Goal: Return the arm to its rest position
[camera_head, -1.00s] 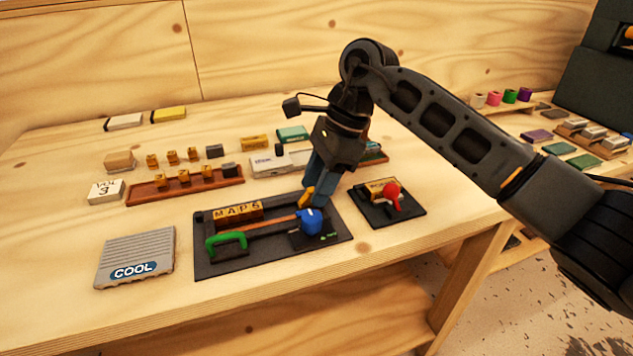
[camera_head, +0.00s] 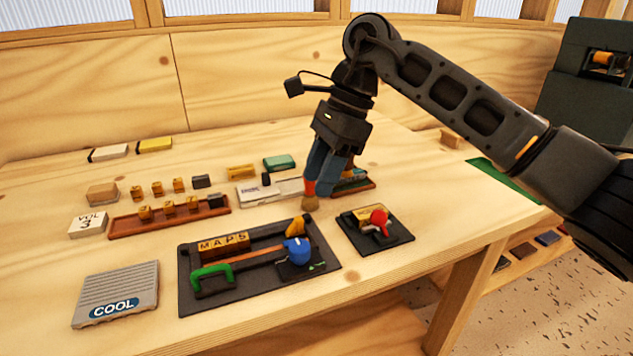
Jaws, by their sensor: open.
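My gripper (camera_head: 324,188) hangs from my bent arm above the middle of the wooden table (camera_head: 365,288), pointing down. Its blue-grey fingers are open. The gripper is clear of this tray.
A small black tray with a red-topped piece (camera_head: 379,219) lies right of the black tray. A brown rack (camera_head: 170,221) of small blocks, a VOL 3 block (camera_head: 88,225) and a COOL pad (camera_head: 115,294) are at left. A white box (camera_head: 262,193) lies close left of the gripper.

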